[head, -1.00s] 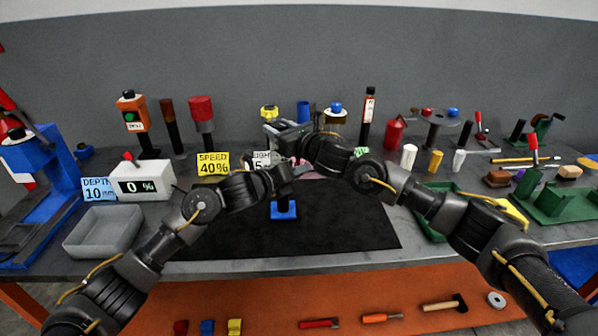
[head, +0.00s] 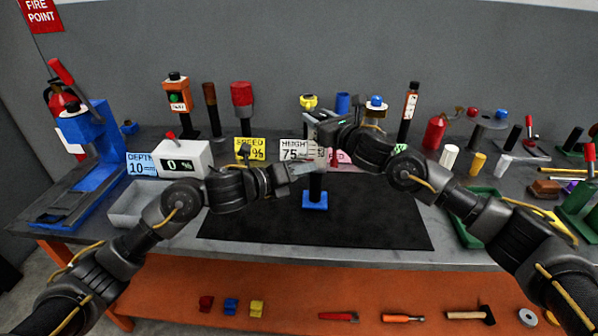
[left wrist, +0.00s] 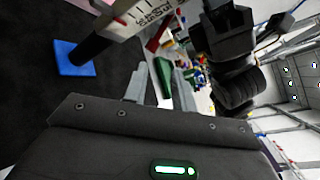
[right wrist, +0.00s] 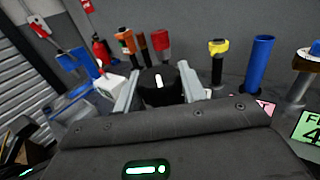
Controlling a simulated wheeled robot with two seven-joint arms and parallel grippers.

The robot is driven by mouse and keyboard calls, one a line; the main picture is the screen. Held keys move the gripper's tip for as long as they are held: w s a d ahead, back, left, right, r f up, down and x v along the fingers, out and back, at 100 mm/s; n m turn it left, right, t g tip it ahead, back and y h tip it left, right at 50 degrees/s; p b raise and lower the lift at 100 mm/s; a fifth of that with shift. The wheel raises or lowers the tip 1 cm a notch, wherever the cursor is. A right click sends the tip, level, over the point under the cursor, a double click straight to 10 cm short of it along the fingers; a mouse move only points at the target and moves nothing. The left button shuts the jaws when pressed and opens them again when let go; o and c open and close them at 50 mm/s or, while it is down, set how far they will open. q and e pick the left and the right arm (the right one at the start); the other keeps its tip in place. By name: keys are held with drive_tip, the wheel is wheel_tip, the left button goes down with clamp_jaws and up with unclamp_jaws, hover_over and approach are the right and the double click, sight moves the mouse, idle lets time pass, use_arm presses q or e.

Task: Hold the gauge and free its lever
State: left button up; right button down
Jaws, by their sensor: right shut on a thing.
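The gauge stands upright on the black mat, with a blue base (head: 315,200) and a dark post (head: 316,183). Its blue base (left wrist: 75,58) and pale scale plate (left wrist: 150,14) also show in the left wrist view. My right gripper (head: 322,122) is at the gauge's top. In the right wrist view it is shut on the gauge's black top (right wrist: 158,88), which has a white mark. My left gripper (head: 314,168) is beside the post, below the right one. Its fingers (left wrist: 160,90) are apart with nothing clearly between them.
The grey tray (head: 128,205), white counter box (head: 183,160) and blue press (head: 90,145) stand left. A height card (head: 294,150) is behind the gauge. Green fixtures and loose parts fill the right. The black mat (head: 375,225) in front is mostly clear.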

sight(332, 165)
use_arm(q)
drive_tip(key=shift+s+a+r, duration=0.1)
drive_tip(key=shift+s+a, duration=0.2)
drive_tip(key=shift+a, duration=0.05)
drive_tip(key=f+m+t, duration=0.1)
drive_tip(key=d+f+m+t+y, duration=0.1)
drive_tip(key=t, duration=0.1)
drive_tip(key=s+d+f+m+t+y, duration=0.1)
drive_tip(key=m, duration=0.1)
drive_tip(key=shift+d+f+t, duration=0.15)
drive_tip(key=shift+f+t, duration=0.05)
drive_tip(key=shift+t, duration=0.1)
idle(0.4)
drive_tip(key=shift+w+d, duration=0.1)
drive_tip(key=x, duration=1.1)
drive_tip(key=shift+w+d, duration=0.2)
drive_tip(key=shift+w, duration=0.15)
